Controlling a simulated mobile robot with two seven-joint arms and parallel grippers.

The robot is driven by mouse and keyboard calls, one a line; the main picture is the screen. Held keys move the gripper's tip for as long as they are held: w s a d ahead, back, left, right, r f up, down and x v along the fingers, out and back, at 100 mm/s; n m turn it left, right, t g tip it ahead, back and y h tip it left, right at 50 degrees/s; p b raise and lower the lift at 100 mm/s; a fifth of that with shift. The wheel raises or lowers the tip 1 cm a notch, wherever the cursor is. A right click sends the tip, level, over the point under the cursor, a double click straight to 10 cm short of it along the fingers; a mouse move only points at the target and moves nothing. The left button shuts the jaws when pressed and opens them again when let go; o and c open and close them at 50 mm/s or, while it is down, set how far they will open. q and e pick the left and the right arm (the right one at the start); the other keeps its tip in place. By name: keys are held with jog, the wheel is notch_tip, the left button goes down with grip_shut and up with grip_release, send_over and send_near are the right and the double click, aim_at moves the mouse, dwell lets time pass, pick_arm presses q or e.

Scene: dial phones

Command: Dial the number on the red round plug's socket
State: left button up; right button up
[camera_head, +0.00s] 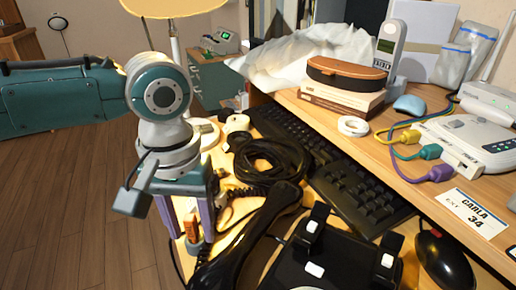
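A black desk phone (330,262) sits at the bottom of the head view, cut off by the frame edge. Its cradle prongs are bare, and its black handset (240,246) lies to its left. Yellow, green and purple plugs (440,173) lie by white power units (462,160) on the right shelf; I see no red round plug for certain. My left gripper (190,232) points down at the desk's left edge, fingers apart. A small orange-red item (191,226) shows between or behind its fingers; I cannot tell contact. My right gripper is out of view.
A black keyboard (350,180) and mouse (445,262) lie right of the handset. A coiled black cable (270,160) lies behind it. A card reading "CARLA EXT 34" (474,214) is on the shelf, with a cordless phone (388,50) at the back. Wooden floor is clear at left.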

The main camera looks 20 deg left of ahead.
pick_arm(q)
notch_tip(320, 180, up, 10)
jog(key=p, duration=0.4)
dwell(0.6)
